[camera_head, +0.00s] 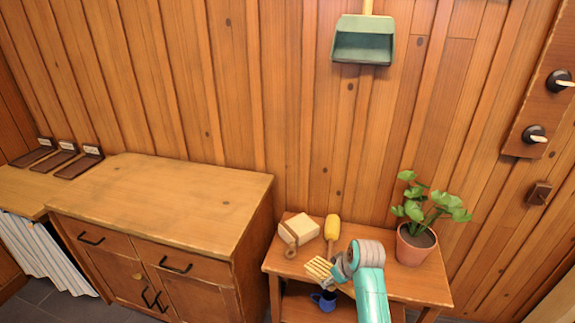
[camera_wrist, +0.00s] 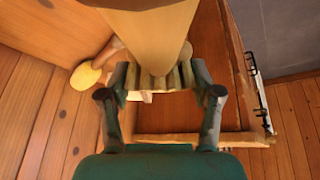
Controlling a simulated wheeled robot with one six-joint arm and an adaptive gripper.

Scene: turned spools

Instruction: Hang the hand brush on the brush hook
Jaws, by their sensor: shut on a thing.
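The hand brush (camera_head: 318,268) appears as a pale, ridged head just left of my gripper (camera_head: 342,270), above the front of the small table. In the wrist view my gripper (camera_wrist: 160,95) has its two dark fingers on either side of pale ridged tufts (camera_wrist: 158,80). A large tan part (camera_wrist: 145,40) fills the top, close to the camera, and hides what lies behind it. Two dark round hooks with pale pegs, an upper one (camera_head: 559,81) and a lower one (camera_head: 534,134), are on a wooden board at the right. I cannot tell which is the brush hook.
The small table (camera_head: 415,285) holds a cream block with a brown strip (camera_head: 308,228), a yellow-headed tool (camera_head: 332,226) and a potted plant (camera_head: 416,245). A blue mug (camera_head: 325,301) is below. A green dustpan (camera_head: 363,40) hangs on the wall. A cabinet (camera_head: 165,190) stands left.

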